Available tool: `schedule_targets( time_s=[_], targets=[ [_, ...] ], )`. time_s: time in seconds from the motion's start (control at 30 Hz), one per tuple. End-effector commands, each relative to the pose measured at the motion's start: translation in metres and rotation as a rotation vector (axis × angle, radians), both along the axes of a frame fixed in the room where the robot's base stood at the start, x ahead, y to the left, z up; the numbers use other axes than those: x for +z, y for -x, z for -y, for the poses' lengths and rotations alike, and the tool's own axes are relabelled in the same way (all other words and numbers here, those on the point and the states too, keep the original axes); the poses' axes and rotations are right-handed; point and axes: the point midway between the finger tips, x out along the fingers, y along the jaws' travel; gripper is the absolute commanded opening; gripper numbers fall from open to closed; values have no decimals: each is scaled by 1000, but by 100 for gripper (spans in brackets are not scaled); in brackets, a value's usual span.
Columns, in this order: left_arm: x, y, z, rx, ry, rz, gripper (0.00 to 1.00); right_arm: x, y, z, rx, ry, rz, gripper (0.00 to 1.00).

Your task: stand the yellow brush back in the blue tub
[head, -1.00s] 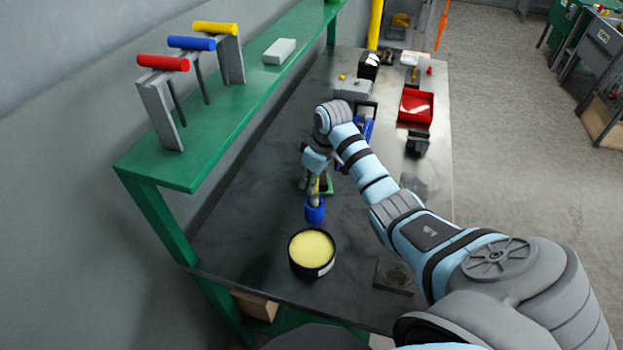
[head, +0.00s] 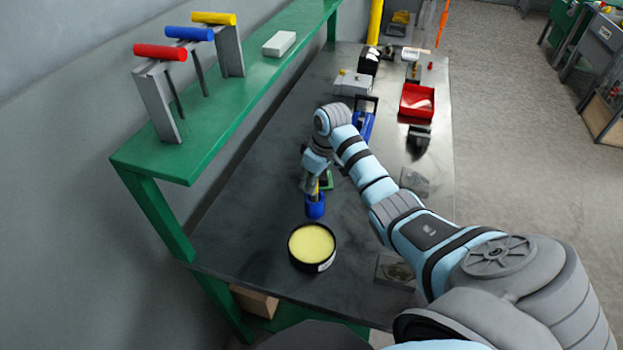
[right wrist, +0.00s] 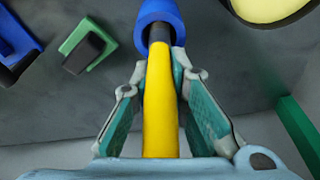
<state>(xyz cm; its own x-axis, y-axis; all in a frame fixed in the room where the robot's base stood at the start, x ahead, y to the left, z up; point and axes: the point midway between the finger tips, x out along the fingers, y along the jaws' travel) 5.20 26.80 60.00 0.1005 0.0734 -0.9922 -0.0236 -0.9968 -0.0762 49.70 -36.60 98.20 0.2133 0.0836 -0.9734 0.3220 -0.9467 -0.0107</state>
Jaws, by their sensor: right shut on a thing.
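The yellow brush (right wrist: 160,105) runs between the two fingers of my right gripper (right wrist: 160,88) in the right wrist view. The gripper is shut on its handle. The brush's dark end overlaps the open mouth of the blue tub (right wrist: 160,12); how deep it reaches in is hidden. In the head view the blue tub (head: 315,209) stands on the bench, with my right gripper (head: 312,190) just above it. Little of the brush shows there. My left gripper is not in view.
A round black tin with a yellow top (head: 312,246) stands close in front of the tub. A small green thing (right wrist: 85,42) and a blue thing (right wrist: 15,45) lie beside it. A green shelf (head: 215,130) runs along the left. A red bin (head: 417,101) stands farther back.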

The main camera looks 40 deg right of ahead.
Motion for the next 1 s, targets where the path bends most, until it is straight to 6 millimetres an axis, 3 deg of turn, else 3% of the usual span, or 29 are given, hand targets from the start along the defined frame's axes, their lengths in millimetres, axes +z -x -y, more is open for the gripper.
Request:
schedule_targets(
  time_s=[0.93,0.97,1.0],
  targets=[
    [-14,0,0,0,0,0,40,-25,0,0,0,0,0,0],
    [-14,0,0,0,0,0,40,-24,0,0,0,0,0,18],
    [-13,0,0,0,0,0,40,-24,0,0,0,0,0,24]
  ],
)
